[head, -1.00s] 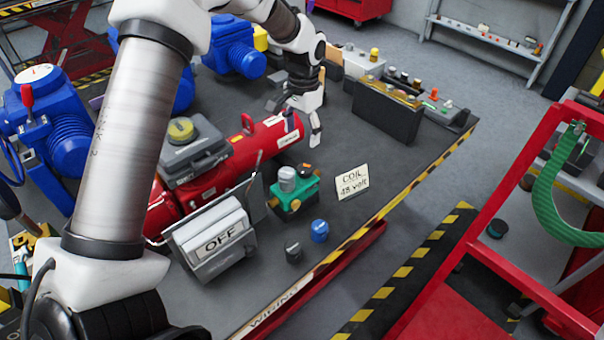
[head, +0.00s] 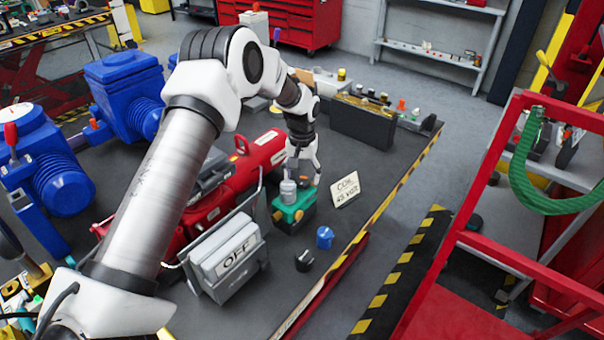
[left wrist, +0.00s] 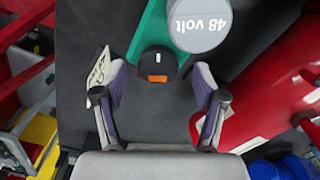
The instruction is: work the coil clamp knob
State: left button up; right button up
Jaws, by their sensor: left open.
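The green valve block (head: 296,212) stands on the dark bench with a grey coil (head: 288,192) on top. The coil reads "48 volt" in the left wrist view (left wrist: 197,22). Beside it on the block is a black knob (left wrist: 157,63) with a white mark and an orange patch. My left gripper (head: 304,172) is over the block, pointing down. In the left wrist view its fingers (left wrist: 161,82) are open, one on each side of the knob and apart from it. In the head view the knob is mostly hidden by the gripper. My right gripper is out of view.
A "COIL 48 volt" card (head: 345,189) stands right of the block. A blue cap (head: 324,237) and a black cap (head: 304,260) sit in front. The grey "OFF" box (head: 228,262) and red cylinder (head: 258,155) are to the left. The striped bench edge is to the right.

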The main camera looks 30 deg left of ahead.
aim_at(303, 179)
pick_arm(q)
jog(key=shift+f, duration=0.35)
jog(key=shift+w+f, duration=0.25)
jog(key=shift+f, duration=0.05)
jog(key=shift+w+d, duration=0.1)
jog(key=shift+c, duration=1)
jog(key=c, duration=0.9)
jog(key=shift+m, duration=1.6)
jog(key=shift+c, duration=0.2)
jog(key=o, duration=1.1)
jog(key=shift+o, duration=0.2)
jog(key=shift+s+r, duration=0.1)
jog(key=shift+s, duration=0.1)
notch_tip(303, 179, up, 12)
